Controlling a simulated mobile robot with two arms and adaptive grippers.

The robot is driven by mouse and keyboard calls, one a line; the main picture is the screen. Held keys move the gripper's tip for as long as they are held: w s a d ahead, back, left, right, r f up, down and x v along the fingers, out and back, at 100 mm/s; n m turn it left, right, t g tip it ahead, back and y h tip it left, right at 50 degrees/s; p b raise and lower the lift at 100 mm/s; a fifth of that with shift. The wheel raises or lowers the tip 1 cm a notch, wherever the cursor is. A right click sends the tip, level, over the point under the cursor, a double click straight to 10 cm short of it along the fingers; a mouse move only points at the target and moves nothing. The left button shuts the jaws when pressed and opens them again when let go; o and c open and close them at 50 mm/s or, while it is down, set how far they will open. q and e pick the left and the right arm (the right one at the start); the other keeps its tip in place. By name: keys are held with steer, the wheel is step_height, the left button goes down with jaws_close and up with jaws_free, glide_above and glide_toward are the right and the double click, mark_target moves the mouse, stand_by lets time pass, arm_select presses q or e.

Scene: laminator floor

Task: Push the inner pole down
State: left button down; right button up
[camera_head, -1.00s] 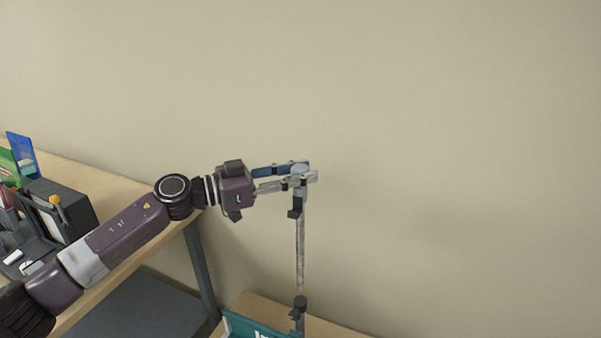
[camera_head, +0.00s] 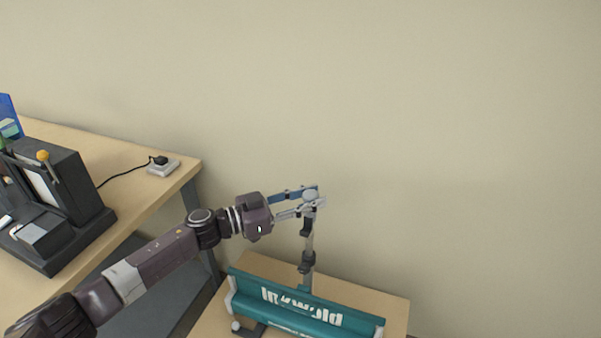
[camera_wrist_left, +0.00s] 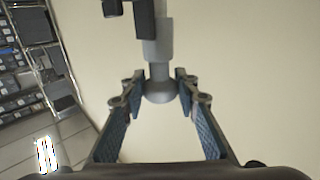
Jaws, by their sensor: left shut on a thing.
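The inner pole (camera_head: 310,243) is a thin grey upright pole with a dark clip near its top. It stands behind a teal banner base with white lettering (camera_head: 303,304) and goes into a dark collar (camera_head: 306,264) lower down. My left gripper (camera_head: 312,196) is shut on the rounded top of the pole. In the left wrist view the two fingers (camera_wrist_left: 160,92) sit on both sides of the pole's grey rounded end (camera_wrist_left: 159,90). My right gripper is not in view.
The banner base stands on a small wooden table (camera_head: 396,312). A larger wooden desk (camera_head: 130,160) at left holds a dark machine (camera_head: 62,200) and a socket block (camera_head: 163,168) with a cable. The wall behind is bare.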

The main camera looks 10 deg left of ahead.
arm_select(q)
step_height(320, 180, down, 14)
steer(key=b, duration=0.7)
steer(key=shift+f, duration=0.3)
steer(key=shift+f, duration=0.1)
steer(key=c, duration=1.5)
jaws_free()
steer(key=shift+c, duration=0.2)
steer(key=shift+o, duration=0.4)
steer(key=shift+a, duration=0.1)
steer(key=v, duration=1.2)
